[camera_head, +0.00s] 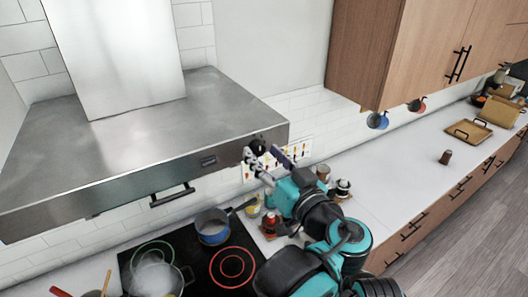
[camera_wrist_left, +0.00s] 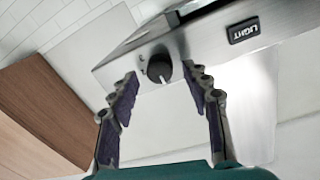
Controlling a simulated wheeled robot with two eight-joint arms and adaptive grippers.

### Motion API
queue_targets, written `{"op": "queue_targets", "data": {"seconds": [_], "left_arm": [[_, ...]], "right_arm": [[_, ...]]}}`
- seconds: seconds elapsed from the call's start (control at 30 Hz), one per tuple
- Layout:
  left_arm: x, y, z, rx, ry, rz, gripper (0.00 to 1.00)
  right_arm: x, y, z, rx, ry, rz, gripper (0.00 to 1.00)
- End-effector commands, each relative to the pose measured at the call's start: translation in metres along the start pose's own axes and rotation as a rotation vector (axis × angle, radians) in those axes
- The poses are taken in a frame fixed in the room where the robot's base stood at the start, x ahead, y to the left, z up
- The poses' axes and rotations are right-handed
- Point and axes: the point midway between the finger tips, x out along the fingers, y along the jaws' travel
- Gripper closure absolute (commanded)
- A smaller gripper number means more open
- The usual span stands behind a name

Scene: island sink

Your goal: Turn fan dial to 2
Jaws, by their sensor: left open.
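The fan dial (camera_wrist_left: 159,68) is a small round black knob on the front edge of the steel range hood (camera_head: 150,135). In the left wrist view it sits between the two fingertips of my left gripper (camera_wrist_left: 163,84), with a gap to either side. Small pale marks show beside the dial, too small to read surely, so its setting is unclear. In the head view my left gripper (camera_head: 262,158) is at the hood's right front corner, open and empty. My right gripper is not in view.
Below are a black cooktop (camera_head: 245,245) with a blue pot (camera_head: 212,227), and several jars beside my arm. Wooden wall cabinets (camera_head: 400,50) hang to the right. The counter (camera_head: 400,160) is mostly clear.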

Motion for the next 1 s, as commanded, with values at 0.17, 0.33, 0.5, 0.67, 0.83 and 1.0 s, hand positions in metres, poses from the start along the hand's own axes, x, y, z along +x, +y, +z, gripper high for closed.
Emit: {"op": "queue_targets", "data": {"seconds": [0.17,0.33,0.5,0.67,0.83,1.0], "left_arm": [[0.0057,-0.0001,0.0002,0.000,0.000,0.001,0.52],[0.0054,0.0000,0.0003,0.000,0.000,0.001,0.54],[0.0052,0.0000,0.0003,0.000,0.000,0.001,0.99],[0.0052,0.0000,0.0002,0.001,0.000,0.001,1.00],[0.0052,0.0001,0.0002,0.021,-0.001,0.000,1.00],[0.0052,0.0004,0.0000,0.088,-0.003,0.000,1.00]], "right_arm": [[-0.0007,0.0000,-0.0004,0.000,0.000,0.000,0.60],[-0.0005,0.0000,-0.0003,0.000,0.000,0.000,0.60],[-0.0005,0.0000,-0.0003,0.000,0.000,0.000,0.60],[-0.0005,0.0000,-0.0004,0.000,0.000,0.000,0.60],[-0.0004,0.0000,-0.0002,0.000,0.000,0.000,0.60],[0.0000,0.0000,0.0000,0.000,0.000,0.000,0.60]]}}
